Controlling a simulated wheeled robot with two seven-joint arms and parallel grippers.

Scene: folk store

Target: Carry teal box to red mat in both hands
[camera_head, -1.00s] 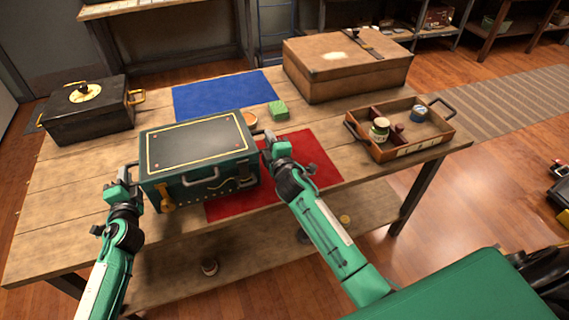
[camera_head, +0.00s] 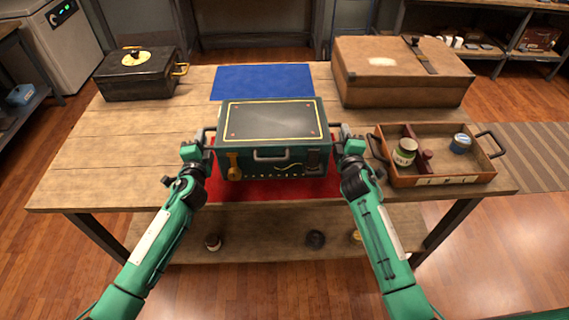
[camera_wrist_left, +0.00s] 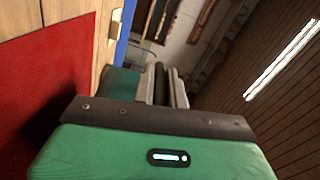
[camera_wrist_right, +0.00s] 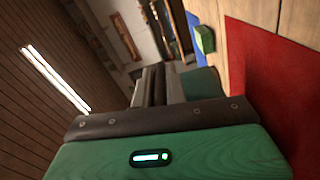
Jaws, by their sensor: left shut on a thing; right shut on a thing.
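The teal box (camera_head: 271,160), with a dark yellow-edged lid, is level over the red mat (camera_head: 270,192). The mat shows in front of the box and at its sides; the rest is hidden. I cannot tell whether the box touches it. My left gripper (camera_head: 207,138) is shut on the box's left side handle. My right gripper (camera_head: 342,138) is shut on the right side handle. The red mat also fills the left of the left wrist view (camera_wrist_left: 40,80) and the right of the right wrist view (camera_wrist_right: 270,80).
A blue mat (camera_head: 262,80) lies behind the box. A black box (camera_head: 140,82) stands back left, a brown case (camera_head: 400,75) back right. A wooden tray (camera_head: 445,180) with jars is close to my right arm. A green block (camera_wrist_right: 205,39) shows in the right wrist view. The table's left part is clear.

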